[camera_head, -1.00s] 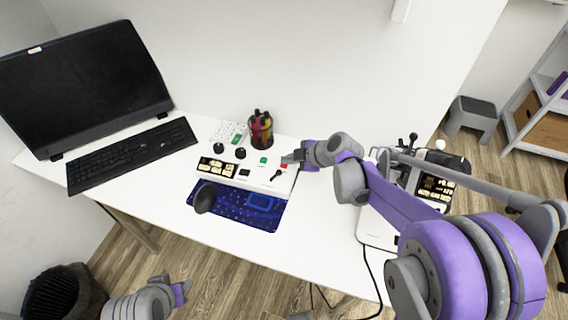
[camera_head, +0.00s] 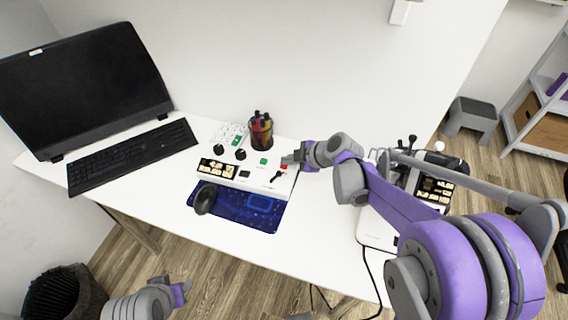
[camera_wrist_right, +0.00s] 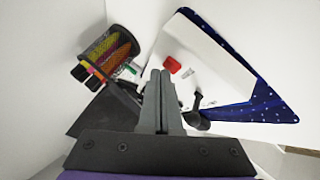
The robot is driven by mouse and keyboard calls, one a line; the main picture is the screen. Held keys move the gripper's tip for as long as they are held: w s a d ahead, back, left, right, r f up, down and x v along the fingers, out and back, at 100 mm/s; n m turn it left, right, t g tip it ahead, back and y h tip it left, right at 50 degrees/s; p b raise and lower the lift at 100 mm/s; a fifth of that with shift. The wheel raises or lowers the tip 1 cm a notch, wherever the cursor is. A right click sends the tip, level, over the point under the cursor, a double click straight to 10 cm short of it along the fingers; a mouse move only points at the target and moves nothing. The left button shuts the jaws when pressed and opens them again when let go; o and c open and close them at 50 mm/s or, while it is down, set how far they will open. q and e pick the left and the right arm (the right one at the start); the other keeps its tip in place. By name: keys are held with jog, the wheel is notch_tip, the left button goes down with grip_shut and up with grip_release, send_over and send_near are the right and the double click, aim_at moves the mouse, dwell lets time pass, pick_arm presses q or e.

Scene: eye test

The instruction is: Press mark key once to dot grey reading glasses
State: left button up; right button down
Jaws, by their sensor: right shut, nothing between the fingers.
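A white control box (camera_head: 231,183) stands on the desk, with a strip of small yellowish pictures (camera_head: 216,168), a green button (camera_head: 263,161), a red button (camera_head: 283,167), a black key (camera_head: 244,174) and a black lever (camera_head: 277,176). Its labels are too small to read, so I cannot tell which is the mark key. I cannot make out grey reading glasses. My right gripper (camera_head: 289,159) is shut and empty, above the box's back right part beside the red button. In the right wrist view its fingers (camera_wrist_right: 160,74) are together, left of the red button (camera_wrist_right: 172,64). My left gripper (camera_head: 181,291) is low, off the desk.
A pen cup (camera_head: 261,132) stands behind the box. A blue mat (camera_head: 235,208) with a black mouse (camera_head: 205,198) lies in front. A keyboard (camera_head: 132,156) and monitor (camera_head: 85,85) are left. Another device with pictures (camera_head: 435,190) stands right, partly behind my right arm.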

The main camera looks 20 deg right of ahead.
aim_at(288, 168)
jog(key=shift+r+p, duration=0.3)
jog(key=shift+r, duration=0.25)
notch_tip(288, 168, up, 5)
jog(key=p, duration=0.3)
jog(key=shift+p, duration=0.4)
dwell(0.4)
jog(key=s+d+r+m+g+h+p, duration=0.1)
jog(key=s+m+h+p, duration=0.1)
jog(key=s+m, duration=0.6)
jog(key=s+d+r+m+h+p, duration=0.1)
jog(key=s+m, duration=0.7)
jog(key=s, duration=1)
jog(key=r+h, duration=0.1)
jog(key=h, duration=0.1)
jog(key=shift+s+r+m+g+h+p, duration=0.2)
jog(key=shift+m+g+h+p, duration=0.1)
jog(key=shift+g+p, duration=0.1)
